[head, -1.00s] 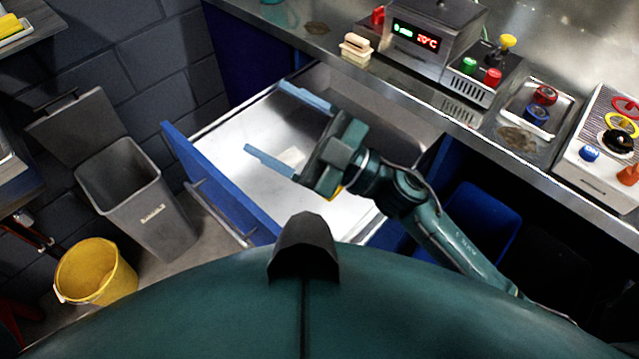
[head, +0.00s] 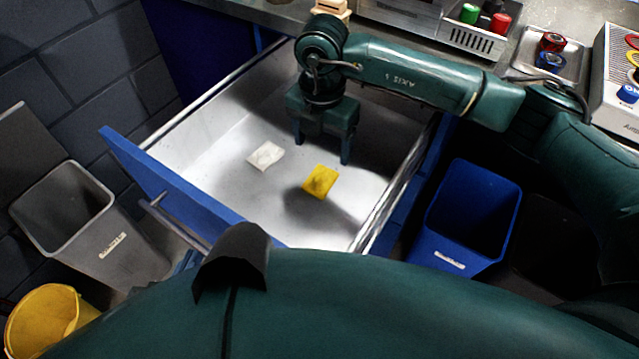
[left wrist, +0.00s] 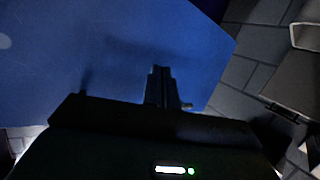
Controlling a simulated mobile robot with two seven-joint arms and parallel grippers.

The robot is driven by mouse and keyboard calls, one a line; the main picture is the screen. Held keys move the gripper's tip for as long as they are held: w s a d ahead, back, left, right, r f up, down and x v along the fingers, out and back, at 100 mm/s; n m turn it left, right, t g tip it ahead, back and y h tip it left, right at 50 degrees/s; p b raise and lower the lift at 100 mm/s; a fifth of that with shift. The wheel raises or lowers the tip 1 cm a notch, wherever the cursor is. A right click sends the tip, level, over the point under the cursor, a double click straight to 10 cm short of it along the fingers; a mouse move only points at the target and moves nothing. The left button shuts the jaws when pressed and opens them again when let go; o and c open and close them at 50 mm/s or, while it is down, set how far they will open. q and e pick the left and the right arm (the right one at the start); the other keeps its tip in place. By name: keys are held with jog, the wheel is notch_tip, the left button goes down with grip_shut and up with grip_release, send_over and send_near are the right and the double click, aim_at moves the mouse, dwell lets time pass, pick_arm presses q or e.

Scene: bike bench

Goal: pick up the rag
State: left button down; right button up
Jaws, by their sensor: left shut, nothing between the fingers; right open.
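An open drawer (head: 215,130) with a pale metal inside holds two small flat pieces. One is a yellow cloth-like square (head: 321,181), the other a whitish folded piece (head: 265,156); which of them is the rag I cannot tell for sure. My right gripper (head: 322,150) is open and points down into the drawer, with its fingers just behind the yellow piece and to the right of the whitish one. It holds nothing. My left gripper (left wrist: 160,85) shows in the left wrist view, shut and empty, in front of a blue panel (left wrist: 100,45).
The drawer's blue front (head: 175,180) and its walls edge the space around my right gripper. A grey bin (head: 85,230) and a yellow bucket (head: 45,318) stand at left. A blue bin (head: 468,215) stands right of the drawer, below the counter.

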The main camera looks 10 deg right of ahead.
aim_at(320, 174)
notch_tip(320, 174, down, 4)
jog(key=shift+r+b, duration=0.1)
jog(key=shift+b, duration=0.8)
jog(key=f+b, duration=0.2)
jog(key=f, duration=0.1)
jog(key=f+b, duration=0.2)
jog(key=f, duration=0.1)
jog(key=shift+w+a+b, duration=0.1)
jog(key=shift+w+b, duration=0.1)
jog(key=shift+b, duration=0.1)
pick_arm(q)
notch_tip(320, 174, down, 7)
jog(key=w+d+m, duration=0.1)
jog(key=d+m, duration=0.1)
jog(key=shift+m+g+h, duration=0.3)
jog(key=shift+g+h, duration=0.1)
jog(key=shift+w+r, duration=0.1)
jog(key=shift+r, duration=0.05)
pick_arm(e)
jog(key=shift+r, duration=0.1)
jog(key=shift+c, duration=0.3)
jog(key=c, duration=1)
